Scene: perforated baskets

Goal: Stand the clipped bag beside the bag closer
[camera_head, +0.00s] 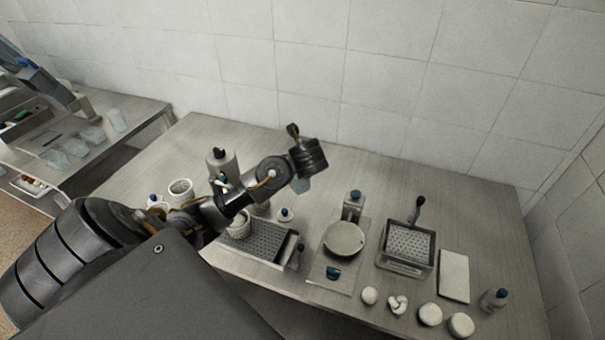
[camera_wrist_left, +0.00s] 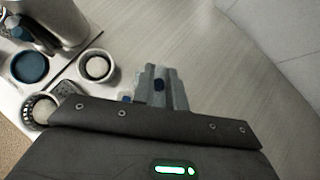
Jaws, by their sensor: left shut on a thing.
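My left arm reaches in from the left in the head view, and its gripper (camera_head: 308,160) is above the back middle of the steel bench. It is shut on the clipped bag, a pale grey-blue bag (camera_head: 301,185) that shows just below the hand. In the left wrist view the bag (camera_wrist_left: 174,84) stands out beyond the dark gripper body, with a dark blue spot on its front. My right gripper is not in view.
On the bench (camera_head: 465,195) are a perforated tray (camera_head: 268,238), a round dish (camera_head: 344,238), a perforated basket (camera_head: 408,246) with a dark handle, a white slab (camera_head: 454,275) and a small bottle (camera_head: 493,299). White round pieces line the front edge. The back right is clear.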

